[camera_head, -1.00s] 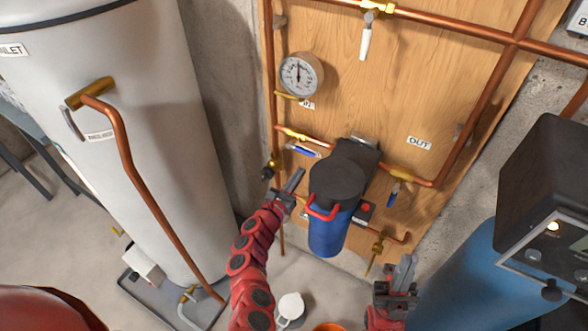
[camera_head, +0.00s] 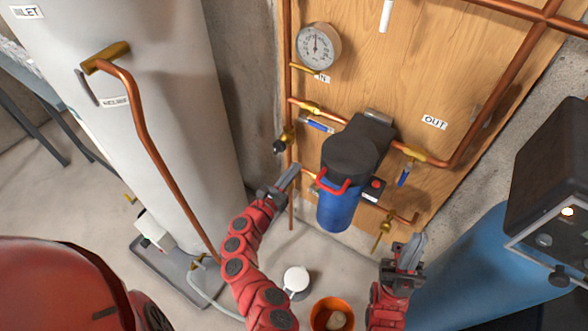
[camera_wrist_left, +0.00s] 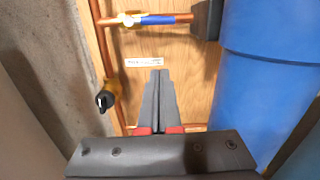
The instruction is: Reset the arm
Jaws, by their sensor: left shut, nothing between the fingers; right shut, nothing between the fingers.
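My left gripper (camera_head: 288,177) is shut and empty. In the head view it shows just left of the blue filter housing (camera_head: 338,205) with its black cap and red handle. In the left wrist view its grey fingers (camera_wrist_left: 160,80) lie together in front of the wooden panel, with the blue housing (camera_wrist_left: 265,80) on the right. My right gripper (camera_head: 416,246) is shut and empty. It shows right of the housing and below the brass drain valve (camera_head: 384,232), its fingers pointing up.
Copper pipes, a gauge (camera_head: 317,46) and blue-handled valves (camera_head: 404,175) are on the wooden panel (camera_head: 400,80). A blue tank (camera_head: 470,270) stands at right. An orange bucket (camera_head: 332,314) is on the floor.

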